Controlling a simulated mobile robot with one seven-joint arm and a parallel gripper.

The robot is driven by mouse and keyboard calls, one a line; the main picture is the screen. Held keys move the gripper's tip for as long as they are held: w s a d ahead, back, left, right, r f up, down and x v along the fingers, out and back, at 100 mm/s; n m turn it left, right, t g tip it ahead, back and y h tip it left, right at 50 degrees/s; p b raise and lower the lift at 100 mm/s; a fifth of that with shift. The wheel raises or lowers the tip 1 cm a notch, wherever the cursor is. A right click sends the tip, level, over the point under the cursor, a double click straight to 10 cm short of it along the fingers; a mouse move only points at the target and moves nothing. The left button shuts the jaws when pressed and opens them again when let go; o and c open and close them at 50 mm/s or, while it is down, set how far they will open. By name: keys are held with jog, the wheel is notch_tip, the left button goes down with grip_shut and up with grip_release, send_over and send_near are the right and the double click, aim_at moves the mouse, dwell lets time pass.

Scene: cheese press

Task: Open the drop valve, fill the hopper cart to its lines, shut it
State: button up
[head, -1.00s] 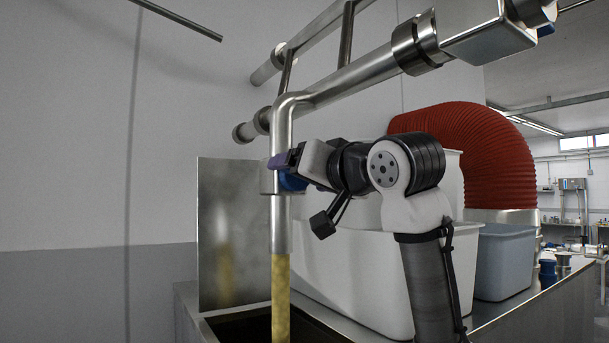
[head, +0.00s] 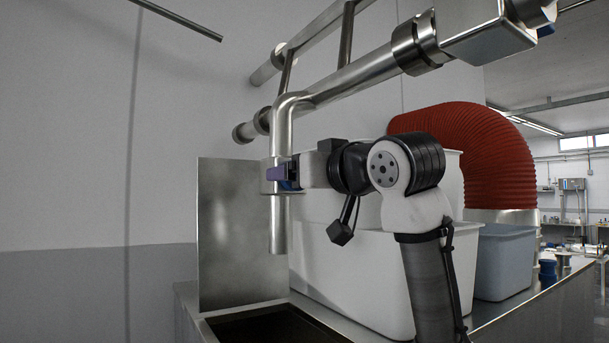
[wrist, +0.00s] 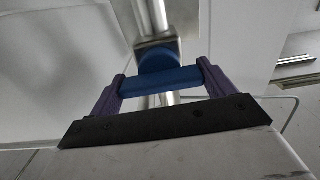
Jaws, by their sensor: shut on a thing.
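The drop valve (head: 270,188) sits on the vertical steel drop pipe (head: 277,232) in the head view. Its blue handle (wrist: 160,82) lies between the purple fingers of my gripper (wrist: 161,74) in the wrist view. My gripper is shut on this handle; in the head view my gripper (head: 277,173) is level at the pipe and hides most of the handle. Nothing runs from the pipe's open end. Below it is a steel-rimmed container (head: 205,327) with a dark opening, probably the hopper cart. Its fill level and lines cannot be seen.
A tall steel plate (head: 240,235) stands behind the opening. White tubs (head: 345,270) and a grey-blue tub (head: 505,262) stand to the right. A red ribbed hose (head: 480,150) arches behind my arm. Overhead pipes (head: 350,75) cross above. The left wall side is clear.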

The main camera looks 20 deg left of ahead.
jog(key=o, duration=0.9)
jog(key=shift+d, duration=0.1)
jog(key=b+v, duration=0.5)
jog(key=v, duration=0.8)
jog(key=shift+s+d, duration=0.25)
